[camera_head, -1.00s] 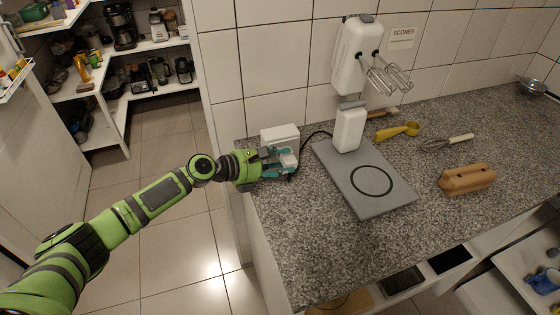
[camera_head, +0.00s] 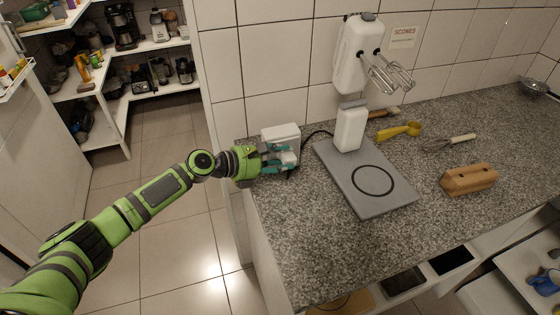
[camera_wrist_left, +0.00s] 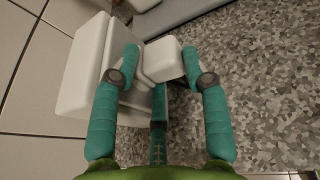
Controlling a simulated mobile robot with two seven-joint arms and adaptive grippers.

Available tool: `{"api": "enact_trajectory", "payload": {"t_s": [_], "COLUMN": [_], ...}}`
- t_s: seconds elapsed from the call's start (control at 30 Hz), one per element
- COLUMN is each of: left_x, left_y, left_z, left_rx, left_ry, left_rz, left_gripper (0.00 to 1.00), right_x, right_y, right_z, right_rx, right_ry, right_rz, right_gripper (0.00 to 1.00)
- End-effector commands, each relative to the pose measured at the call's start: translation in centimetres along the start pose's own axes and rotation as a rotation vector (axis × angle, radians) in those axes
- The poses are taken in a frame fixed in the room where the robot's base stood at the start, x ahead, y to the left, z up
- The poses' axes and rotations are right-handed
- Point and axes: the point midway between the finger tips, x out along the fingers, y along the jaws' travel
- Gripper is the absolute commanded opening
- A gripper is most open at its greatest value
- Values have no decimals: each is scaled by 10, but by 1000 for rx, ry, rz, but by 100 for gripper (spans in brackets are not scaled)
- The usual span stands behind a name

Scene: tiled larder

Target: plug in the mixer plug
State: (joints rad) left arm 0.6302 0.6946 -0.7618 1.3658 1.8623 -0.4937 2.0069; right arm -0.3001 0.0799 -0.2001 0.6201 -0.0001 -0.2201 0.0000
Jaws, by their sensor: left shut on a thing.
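My left gripper (camera_head: 284,160) is shut on the white mixer plug, at the near side of the white socket box (camera_head: 281,134). In the left wrist view the plug (camera_wrist_left: 162,60) sits between the teal fingers of the left gripper (camera_wrist_left: 165,68), close beside the socket box (camera_wrist_left: 88,75). I cannot tell whether its pins touch or enter the socket. In the head view the fingers largely hide the plug. A dark cord (camera_head: 318,132) runs from behind the box toward the mixer stand (camera_head: 350,128). The white mixer head (camera_head: 352,55) with two beaters is raised above the stand. My right gripper is not in view.
The mixer's grey base (camera_head: 388,203) lies right of the gripper. A yellow scoop (camera_head: 399,132), a whisk (camera_head: 447,142) and a brown wooden block (camera_head: 468,179) are farther right. The granite counter (camera_head: 300,235) is clear in front, and its left edge is near my wrist.

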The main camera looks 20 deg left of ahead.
Motion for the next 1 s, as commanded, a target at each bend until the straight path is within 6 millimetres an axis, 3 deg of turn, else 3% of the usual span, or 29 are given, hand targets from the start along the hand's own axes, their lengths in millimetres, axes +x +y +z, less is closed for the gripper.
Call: {"api": "enact_trajectory", "payload": {"t_s": [0.43, 0.47, 0.5, 0.53, 1.0], "left_x": [0, 0, 0, 0, -10], "left_y": [13, 13, 14, 14, 17], "left_z": [2, 2, 2, 2, 0], "left_rx": [3, 3, 4, 4, 7], "left_ry": [-5, -5, -5, -5, 1], "left_rz": [12, 13, 14, 15, 21], "left_gripper": [17, 53, 69, 73, 73], "right_x": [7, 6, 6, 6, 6], "right_y": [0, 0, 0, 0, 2], "right_z": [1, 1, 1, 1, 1], "right_rx": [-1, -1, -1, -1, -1], "right_ry": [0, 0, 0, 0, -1], "right_rz": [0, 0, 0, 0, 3], "right_gripper": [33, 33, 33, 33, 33]}}
